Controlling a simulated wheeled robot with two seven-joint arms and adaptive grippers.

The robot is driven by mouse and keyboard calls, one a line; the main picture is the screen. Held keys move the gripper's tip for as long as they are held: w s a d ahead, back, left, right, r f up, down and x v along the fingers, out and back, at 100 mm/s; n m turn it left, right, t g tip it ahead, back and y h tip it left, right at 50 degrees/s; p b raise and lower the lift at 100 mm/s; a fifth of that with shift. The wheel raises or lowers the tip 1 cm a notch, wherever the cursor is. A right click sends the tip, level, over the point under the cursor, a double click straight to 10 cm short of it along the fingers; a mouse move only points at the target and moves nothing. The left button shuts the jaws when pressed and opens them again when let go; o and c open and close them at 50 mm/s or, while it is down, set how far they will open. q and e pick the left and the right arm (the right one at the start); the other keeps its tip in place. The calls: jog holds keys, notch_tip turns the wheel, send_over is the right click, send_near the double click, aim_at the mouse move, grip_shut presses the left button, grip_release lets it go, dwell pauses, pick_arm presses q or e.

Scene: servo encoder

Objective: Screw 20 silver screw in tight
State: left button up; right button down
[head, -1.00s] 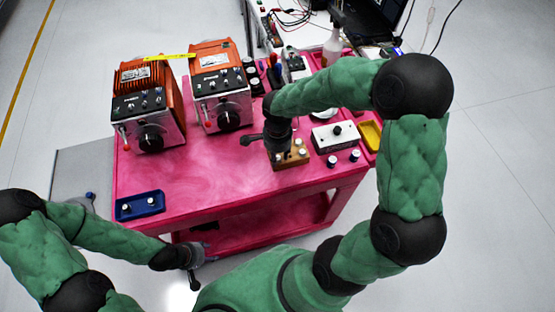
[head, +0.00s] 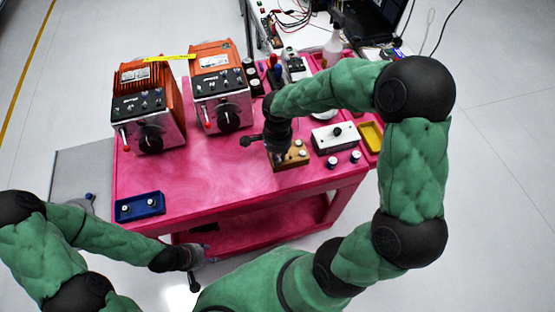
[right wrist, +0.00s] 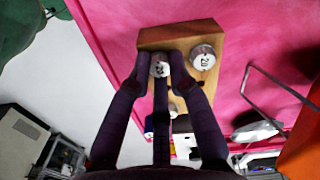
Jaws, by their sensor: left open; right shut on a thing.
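A wooden block (head: 290,160) with silver screw knobs stands near the front edge of the pink table; it also shows in the right wrist view (right wrist: 165,38). My right gripper (right wrist: 160,75) is shut on one silver knob (right wrist: 160,66) on the block; the number on its top is hard to read. Another silver knob (right wrist: 202,58), whose label looks like 20, stands on the block beside the fingers. In the head view my right gripper (head: 281,144) comes down over the block and hides part of it. My left gripper (head: 202,268) is open and empty, low in front of the table.
Two orange-and-silver devices (head: 150,105) (head: 222,90) stand at the back left. A blue tray (head: 140,206) with knobs lies front left. A white box (head: 335,137), two loose knobs (head: 343,160) and a yellow tray (head: 371,136) are right of the block. The table's front middle is clear.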

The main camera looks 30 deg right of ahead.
jog(key=shift+r+p, duration=1.4)
jog(key=shift+r, duration=1)
pick_arm(q)
notch_tip(320, 180, up, 3)
